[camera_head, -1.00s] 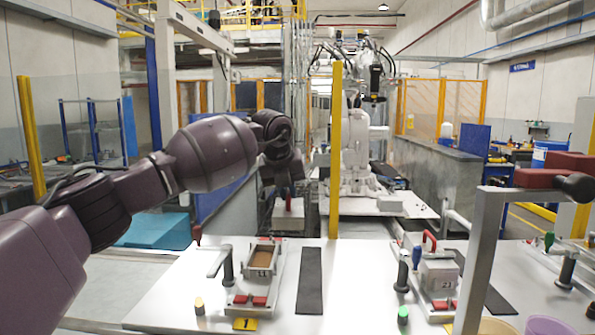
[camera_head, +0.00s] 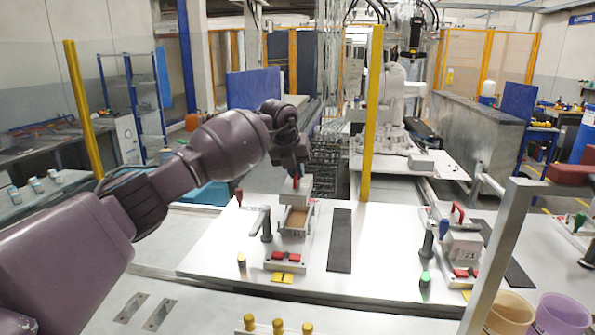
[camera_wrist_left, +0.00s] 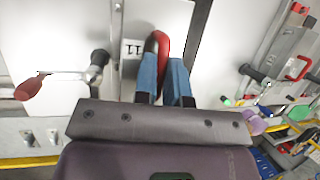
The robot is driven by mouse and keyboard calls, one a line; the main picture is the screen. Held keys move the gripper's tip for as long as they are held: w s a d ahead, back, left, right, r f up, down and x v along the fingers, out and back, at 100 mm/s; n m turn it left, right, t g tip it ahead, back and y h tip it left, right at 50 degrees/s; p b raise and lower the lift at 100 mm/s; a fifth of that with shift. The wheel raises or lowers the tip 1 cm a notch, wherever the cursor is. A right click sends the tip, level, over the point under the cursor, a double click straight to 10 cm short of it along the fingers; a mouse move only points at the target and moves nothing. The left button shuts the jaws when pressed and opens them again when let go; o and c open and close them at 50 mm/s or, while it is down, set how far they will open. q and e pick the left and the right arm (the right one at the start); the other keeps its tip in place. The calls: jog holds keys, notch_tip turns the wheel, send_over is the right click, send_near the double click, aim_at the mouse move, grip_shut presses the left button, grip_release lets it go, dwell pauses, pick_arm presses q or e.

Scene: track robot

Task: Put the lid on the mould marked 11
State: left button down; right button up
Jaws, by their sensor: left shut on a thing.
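My left gripper (camera_head: 297,170) is shut on the red handle (camera_wrist_left: 160,45) of a grey block-like lid (camera_head: 294,190). In the head view the lid hangs just behind and above the far end of an open mould (camera_head: 296,219) with a brown inside. I cannot tell the exact gap. In the left wrist view the blue fingers (camera_wrist_left: 166,80) pinch the handle, beside a light surface marked 11 (camera_wrist_left: 132,48). The mould sits in a fixture with red pads (camera_head: 286,256) at its front and a lever clamp (camera_head: 265,225) at its left. My right gripper is not in view.
A second mould marked 21 (camera_head: 463,245), under a red handle, stands at the right, with a green button (camera_head: 425,279) in front. A dark strip (camera_head: 340,240) lies between the fixtures. A yellow post (camera_head: 372,110) rises behind the table.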

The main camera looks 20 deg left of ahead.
aim_at(296, 188)
pick_arm(q)
jog(key=shift+f+b, duration=1.15)
jog(key=shift+f, duration=1.15)
jog(key=shift+f, duration=0.35)
jog(key=shift+f, duration=0.65)
dwell(0.5)
jog(key=c, duration=1.1)
grip_release()
jog(key=shift+s, duration=0.1)
jog(key=v, duration=1)
jog(key=shift+s+r, duration=0.15)
jog(key=shift+r, duration=0.2)
